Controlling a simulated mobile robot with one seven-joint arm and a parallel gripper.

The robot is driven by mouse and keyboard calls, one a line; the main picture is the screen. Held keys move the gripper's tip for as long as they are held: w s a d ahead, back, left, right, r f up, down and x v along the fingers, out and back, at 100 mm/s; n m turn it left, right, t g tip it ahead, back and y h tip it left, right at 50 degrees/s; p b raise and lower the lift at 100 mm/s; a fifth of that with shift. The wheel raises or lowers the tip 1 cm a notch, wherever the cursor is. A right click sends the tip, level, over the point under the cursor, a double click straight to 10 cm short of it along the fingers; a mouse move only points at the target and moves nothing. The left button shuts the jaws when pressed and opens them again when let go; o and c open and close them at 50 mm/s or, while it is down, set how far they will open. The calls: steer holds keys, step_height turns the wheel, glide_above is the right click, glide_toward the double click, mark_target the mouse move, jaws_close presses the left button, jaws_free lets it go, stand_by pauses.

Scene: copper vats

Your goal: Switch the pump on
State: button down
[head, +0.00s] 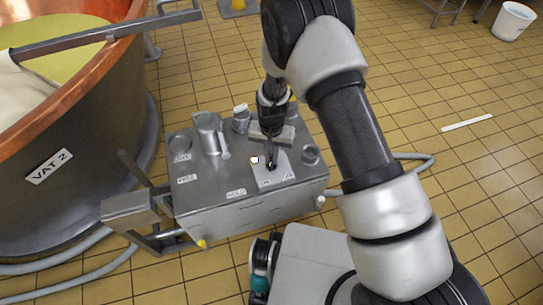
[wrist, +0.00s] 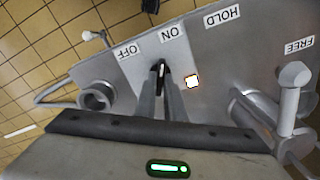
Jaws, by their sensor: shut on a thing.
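The pump's control plate (head: 273,180) is a light grey panel on top of the metal pump cart (head: 262,211). In the wrist view, the ON label (wrist: 171,32) and the OFF label (wrist: 128,50) lie just beyond my fingertips. My gripper (wrist: 162,78) is shut on a small black switch lever (wrist: 161,67); its fingers hide the lever's base. Which label the lever leans to, I cannot tell. In the head view, my gripper (head: 271,163) points down onto the plate.
A HOLD label (wrist: 221,17) and a FREE label (wrist: 299,44) lie to the right, near a grey-handled valve (wrist: 290,95). A round metal port (wrist: 96,97) is left of the fingers.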

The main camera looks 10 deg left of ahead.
stand_by(0.4)
steer(key=c, duration=1.8)
jaws_free()
steer(key=shift+c, duration=0.2)
steer(key=shift+r, duration=0.1)
step_height(320, 180, up, 17)
steer(key=p, duration=0.3)
steer(key=shift+r, duration=0.15)
